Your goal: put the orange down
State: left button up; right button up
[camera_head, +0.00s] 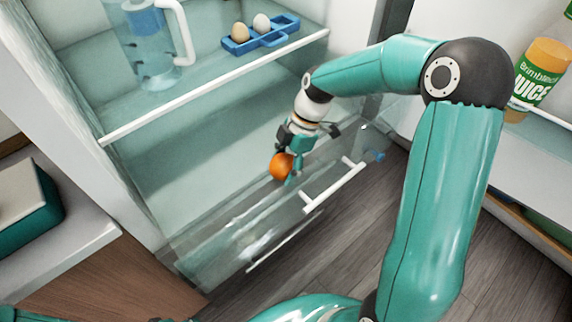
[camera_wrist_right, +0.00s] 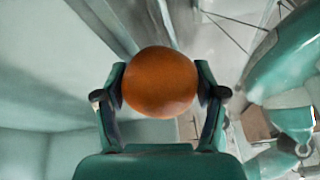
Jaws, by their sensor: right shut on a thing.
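The orange (camera_head: 282,166) is held by my right gripper (camera_head: 290,164) over the clear drawer (camera_head: 230,225) low in the open fridge. In the right wrist view, the orange (camera_wrist_right: 160,82) sits between both fingers of the right gripper (camera_wrist_right: 160,92), which touch its sides. The head view does not show clearly how far the orange is above the drawer floor. My left gripper is not in view.
A glass shelf (camera_head: 210,80) above holds a blue egg tray (camera_head: 262,36) with two eggs and a clear pitcher (camera_head: 150,45). The drawer has a white handle (camera_head: 334,186). A juice bottle (camera_head: 538,75) stands in the door at right. A counter (camera_head: 45,255) is at left.

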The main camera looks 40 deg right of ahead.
jog(key=o, duration=1.3)
jog(key=p+v, duration=0.1)
jog(key=v, duration=1.1)
jog(key=shift+r, duration=0.1)
